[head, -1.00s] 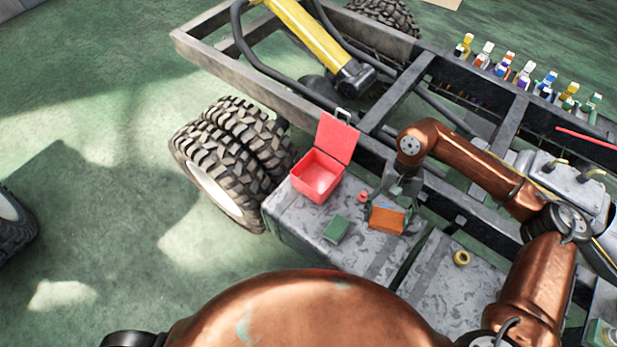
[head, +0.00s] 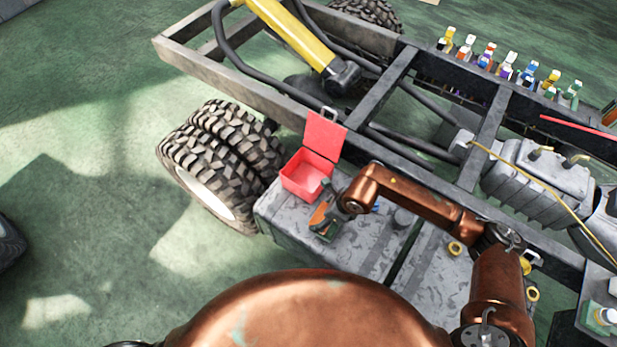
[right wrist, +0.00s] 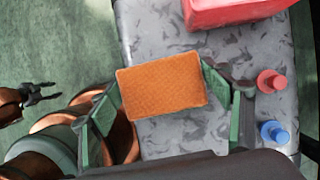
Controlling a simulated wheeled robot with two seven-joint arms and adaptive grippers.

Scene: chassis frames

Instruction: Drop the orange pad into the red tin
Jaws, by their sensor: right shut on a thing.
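The red tin (head: 300,188) stands on the grey patterned top with its lid (head: 325,136) raised. Part of the tin shows at the top of the right wrist view (right wrist: 238,10). My right gripper (head: 325,207) is just in front of the tin, on its near right side. The gripper is shut on the orange pad (right wrist: 162,84), which sits between its green fingertips in the right wrist view. The pad is partly hidden by the gripper in the head view (head: 318,216). My left gripper (right wrist: 48,93) shows small at the left of the right wrist view, its fingers apart and empty.
A small red knobbed piece (right wrist: 270,82) and a blue one (right wrist: 273,132) stand right of my right gripper. A tyre (head: 222,160) is left of the tin.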

